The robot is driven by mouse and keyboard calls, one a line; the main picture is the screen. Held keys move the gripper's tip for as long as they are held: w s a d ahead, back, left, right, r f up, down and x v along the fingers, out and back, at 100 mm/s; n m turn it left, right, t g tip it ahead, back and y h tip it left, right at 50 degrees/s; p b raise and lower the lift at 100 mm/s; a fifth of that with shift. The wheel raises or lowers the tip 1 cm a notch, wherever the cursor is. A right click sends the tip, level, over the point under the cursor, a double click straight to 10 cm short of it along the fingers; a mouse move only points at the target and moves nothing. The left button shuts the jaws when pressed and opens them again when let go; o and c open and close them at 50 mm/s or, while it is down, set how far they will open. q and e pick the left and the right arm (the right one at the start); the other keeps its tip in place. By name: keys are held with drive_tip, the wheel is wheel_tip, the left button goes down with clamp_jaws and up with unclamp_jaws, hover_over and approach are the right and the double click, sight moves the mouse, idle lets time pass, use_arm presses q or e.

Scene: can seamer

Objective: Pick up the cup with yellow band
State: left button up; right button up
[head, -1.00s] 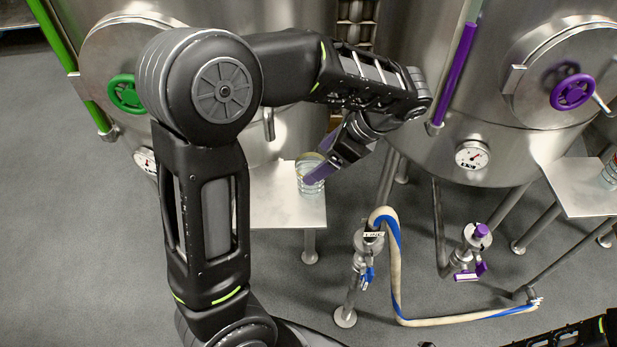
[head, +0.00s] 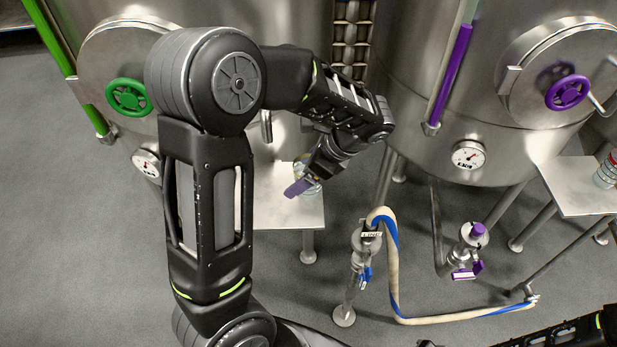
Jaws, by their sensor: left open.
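A clear cup (head: 314,189) stands on a small steel side table (head: 285,212) in front of the left tank. It is mostly hidden behind my left gripper, and its band is hard to make out now. My left gripper (head: 299,187), with purple fingertips, is open and tilted down at the cup. I cannot tell whether the fingers are around the cup or only in front of it. Part of my right arm shows at the bottom right, with its gripper out of view.
Another cup (head: 606,172) with a red band stands on a second steel table (head: 580,198) at the right. A valve stand with a blue and cream hose (head: 394,270) is right of the near table. Large steel tanks (head: 440,110) close off the back.

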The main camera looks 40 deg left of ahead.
use_arm(q)
drive_tip(key=shift+c, duration=0.4)
drive_tip(key=c, duration=1.3)
